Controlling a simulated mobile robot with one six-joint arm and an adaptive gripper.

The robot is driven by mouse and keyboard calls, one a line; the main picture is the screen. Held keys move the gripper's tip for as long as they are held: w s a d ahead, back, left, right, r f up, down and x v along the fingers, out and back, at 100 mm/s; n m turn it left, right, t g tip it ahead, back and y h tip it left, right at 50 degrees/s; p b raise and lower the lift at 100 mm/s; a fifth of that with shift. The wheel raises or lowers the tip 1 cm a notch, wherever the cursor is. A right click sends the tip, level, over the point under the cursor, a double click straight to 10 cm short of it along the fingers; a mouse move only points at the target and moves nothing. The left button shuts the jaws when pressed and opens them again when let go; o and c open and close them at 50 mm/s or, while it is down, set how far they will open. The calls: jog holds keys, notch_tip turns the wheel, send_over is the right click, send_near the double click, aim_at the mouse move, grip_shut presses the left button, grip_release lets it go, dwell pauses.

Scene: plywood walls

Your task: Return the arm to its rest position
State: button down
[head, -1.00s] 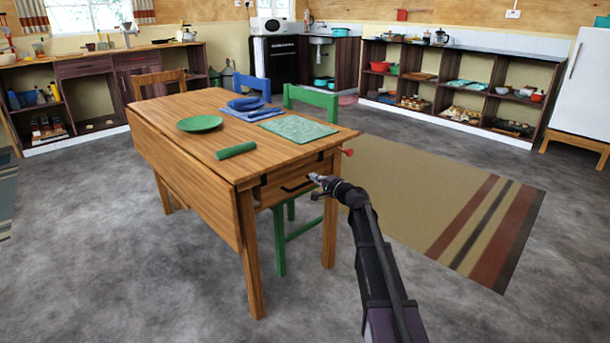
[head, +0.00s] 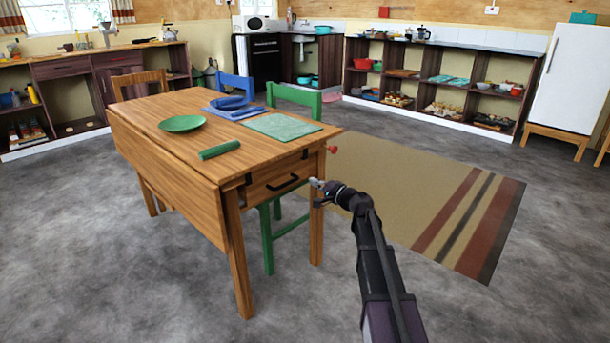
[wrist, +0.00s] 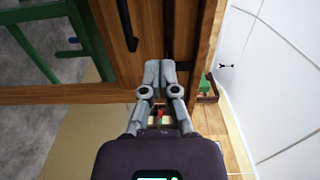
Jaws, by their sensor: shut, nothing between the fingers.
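My gripper (head: 316,183) is at the end of my arm, near the front right corner of the wooden table (head: 160,112). Its two grey fingers are together and empty in the wrist view (wrist: 160,66). They are to the right of the black drawer handle (head: 283,185), apart from it in the head view. The handle also shows in the wrist view (wrist: 127,25), up and left of the fingers. My arm reaches out from the lower right, bent at the wrist. Whether the fingertips touch the table is not clear.
A green plate (head: 182,123), a green roll (head: 219,149), a green mat (head: 282,127) and a blue plate (head: 229,103) lie on the table. A green chair (head: 266,238) stands at its right. Floor and a striped rug (head: 400,190) are clear at right.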

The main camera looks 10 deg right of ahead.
jog(key=s+a+f+n+g+h+p, duration=0.1)
jog(key=s+a+f+n+g, duration=0.35)
jog(key=s, duration=0.45)
jog(key=s+a+f+n+g+h+p, duration=0.2)
jog(key=s+a+f+n+g, duration=0.25)
jog(key=s, duration=0.45)
jog(key=s+d+f+n+g+h+p, duration=0.1)
jog(key=s+d+f+g+h, duration=0.2)
jog(key=s, duration=0.5)
jog(key=s+d+f+n+g+h+p, duration=0.15)
jog(key=s+d+h, duration=0.25)
jog(key=s, duration=0.5)
notch_tip(320, 180, up, 38)
jog(key=g+p, duration=0.1)
jog(key=p, duration=3.6)
jog(key=shift+f+m+h, duration=0.15)
jog(key=shift+m+h, duration=0.15)
jog(key=shift+m, duration=0.05)
